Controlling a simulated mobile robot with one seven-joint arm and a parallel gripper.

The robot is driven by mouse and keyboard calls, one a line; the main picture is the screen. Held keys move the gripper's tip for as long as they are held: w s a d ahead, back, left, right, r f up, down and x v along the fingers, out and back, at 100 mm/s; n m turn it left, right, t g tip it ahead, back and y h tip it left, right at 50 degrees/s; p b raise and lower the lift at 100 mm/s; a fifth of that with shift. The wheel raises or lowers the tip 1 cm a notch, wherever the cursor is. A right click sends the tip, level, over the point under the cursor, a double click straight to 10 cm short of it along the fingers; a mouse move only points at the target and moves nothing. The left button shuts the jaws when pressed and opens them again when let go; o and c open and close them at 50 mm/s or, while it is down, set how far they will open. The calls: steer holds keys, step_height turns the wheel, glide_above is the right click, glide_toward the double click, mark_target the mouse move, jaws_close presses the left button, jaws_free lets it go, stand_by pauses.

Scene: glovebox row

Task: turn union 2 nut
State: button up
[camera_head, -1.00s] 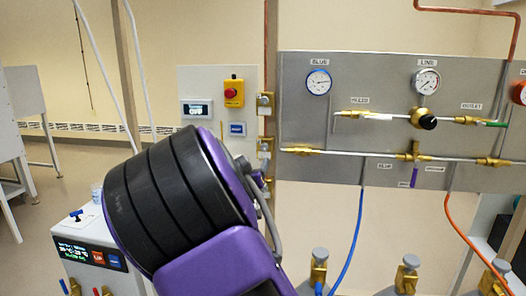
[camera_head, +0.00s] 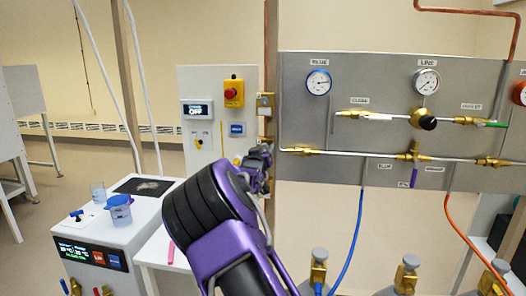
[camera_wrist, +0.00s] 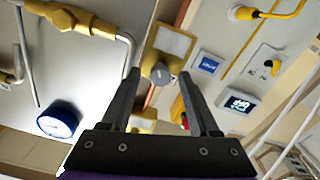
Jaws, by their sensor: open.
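Brass fittings sit along the copper pipe at the panel's left edge. The upper one (camera_head: 265,101) shows above my gripper (camera_head: 258,162); those below are mostly hidden behind it. In the wrist view my gripper (camera_wrist: 159,74) is open, with a brass fitting (camera_wrist: 173,42) and its grey round end between and just beyond the fingertips. I cannot tell whether the fingers touch it. Other brass fittings are on the panel's lower pipe: a left one (camera_head: 301,150), a middle tee (camera_head: 413,152) and a right one (camera_head: 492,161). I cannot read which is union 2.
The grey panel (camera_head: 345,110) carries gauges and valves. A white control board (camera_head: 213,85) with a red button (camera_head: 231,93) stands close left of my gripper. A blue hose (camera_head: 350,240) and an orange hose (camera_head: 470,240) hang below.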

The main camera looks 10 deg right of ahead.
jaws_close()
steer(key=shift+f+m+b, duration=0.1)
steer(key=shift+m+b, duration=2)
steer(key=shift+m, duration=0.8)
jaws_free()
